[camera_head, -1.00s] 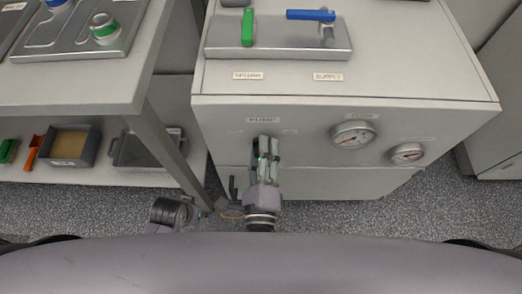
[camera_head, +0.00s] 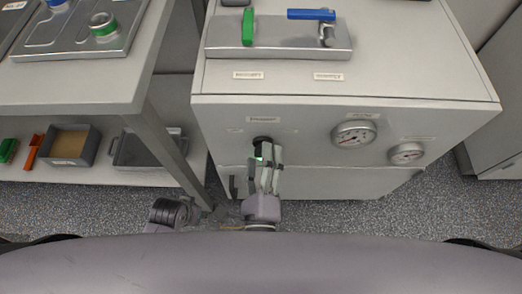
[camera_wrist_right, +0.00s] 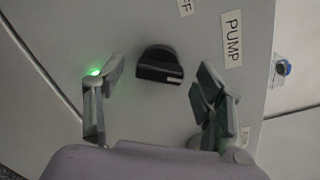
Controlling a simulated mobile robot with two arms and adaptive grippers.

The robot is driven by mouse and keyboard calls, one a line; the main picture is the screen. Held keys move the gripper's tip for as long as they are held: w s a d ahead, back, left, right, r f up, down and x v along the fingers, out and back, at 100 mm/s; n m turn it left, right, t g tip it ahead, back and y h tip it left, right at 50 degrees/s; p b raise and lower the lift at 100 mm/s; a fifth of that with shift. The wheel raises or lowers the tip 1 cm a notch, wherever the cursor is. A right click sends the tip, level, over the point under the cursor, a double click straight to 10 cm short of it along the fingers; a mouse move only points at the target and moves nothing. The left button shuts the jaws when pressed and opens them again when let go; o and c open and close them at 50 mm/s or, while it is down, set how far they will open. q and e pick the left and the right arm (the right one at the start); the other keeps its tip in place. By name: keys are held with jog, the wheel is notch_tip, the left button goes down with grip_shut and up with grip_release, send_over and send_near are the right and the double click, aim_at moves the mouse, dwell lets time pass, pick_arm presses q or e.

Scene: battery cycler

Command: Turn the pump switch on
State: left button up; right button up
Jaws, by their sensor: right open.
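The pump switch is a black rotary knob (camera_head: 262,141) on the cabinet front, below the pump label (camera_head: 263,119). In the right wrist view the knob (camera_wrist_right: 158,66) has a white mark at its right end, on the side of the PUMP label (camera_wrist_right: 232,38). A partly cut-off label ending in "FF" (camera_wrist_right: 184,7) is at the top. My right gripper (camera_head: 268,158) is open and empty, just below the knob in the head view. In the wrist view its fingers (camera_wrist_right: 157,82) are spread on either side of the knob, apart from it. A green glow (camera_wrist_right: 95,72) shows beside the left finger.
Two round gauges (camera_head: 354,133) are right of the knob. A metal plate (camera_head: 225,45) with green and blue handles is on the cabinet top. A bench (camera_head: 70,90) with a lower shelf of bins stands at the left, close to the cabinet.

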jog(key=s, duration=0.5)
jog(key=shift+s, duration=0.25)
